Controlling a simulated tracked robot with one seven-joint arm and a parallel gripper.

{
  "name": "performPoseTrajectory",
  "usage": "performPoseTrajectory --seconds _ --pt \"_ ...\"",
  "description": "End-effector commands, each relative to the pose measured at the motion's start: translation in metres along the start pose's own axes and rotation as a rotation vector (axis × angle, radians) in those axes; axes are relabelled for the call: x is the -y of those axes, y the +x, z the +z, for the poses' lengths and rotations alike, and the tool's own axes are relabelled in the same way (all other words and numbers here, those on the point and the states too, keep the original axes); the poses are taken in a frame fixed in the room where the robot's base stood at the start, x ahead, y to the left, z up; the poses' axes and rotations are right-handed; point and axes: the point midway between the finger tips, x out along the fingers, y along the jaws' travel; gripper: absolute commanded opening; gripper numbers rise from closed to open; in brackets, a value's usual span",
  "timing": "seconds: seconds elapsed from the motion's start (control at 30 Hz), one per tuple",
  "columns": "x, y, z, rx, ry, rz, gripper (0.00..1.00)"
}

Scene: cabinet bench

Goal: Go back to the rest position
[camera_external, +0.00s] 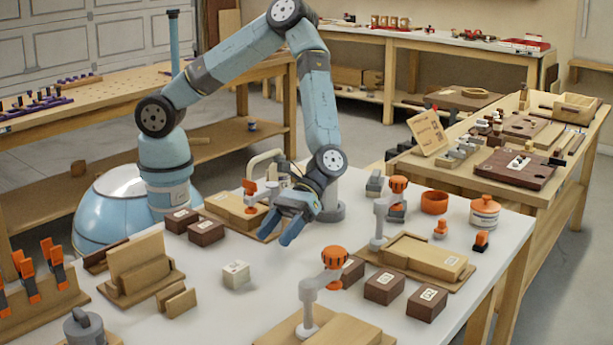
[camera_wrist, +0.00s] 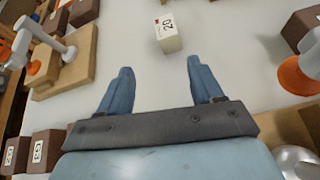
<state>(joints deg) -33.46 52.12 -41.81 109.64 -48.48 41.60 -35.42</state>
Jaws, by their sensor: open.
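My gripper (camera_external: 288,232) is open and empty. It hangs above the white table (camera_external: 215,305), with its fingers pointing down toward the front left in the external view. In the wrist view both fingers of my gripper (camera_wrist: 157,85) are spread apart with only white tabletop between them. A small white block (camera_external: 235,274) stands on the table to the left of the fingers. It also shows in the wrist view, where the white block (camera_wrist: 168,35) bears the number 20 and lies beyond the fingertips, apart from them.
Brown numbered blocks (camera_external: 384,287) and orange-topped clamps (camera_external: 333,262) on wooden boards stand around the gripper. A wooden holder (camera_external: 140,265) is at the left. An orange-lidded jar (camera_external: 485,212) stands at the right. White tabletop is clear around the white block.

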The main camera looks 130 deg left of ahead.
Motion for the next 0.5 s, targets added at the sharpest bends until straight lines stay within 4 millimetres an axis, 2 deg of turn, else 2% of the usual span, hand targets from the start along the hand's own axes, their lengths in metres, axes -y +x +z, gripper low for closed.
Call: performPoseTrajectory --seconds 0.03,0.2,0.33,0.5 --pt "-0.004 -0.016 0.003 -0.04 0.06 -0.002 0.66" --pt "-0.006 -0.055 0.015 -0.158 0.239 -0.037 0.66" --pt "0.002 -0.076 0.031 -0.24 0.352 -0.081 0.66" --pt "0.02 -0.094 0.057 -0.337 0.479 -0.149 0.66"
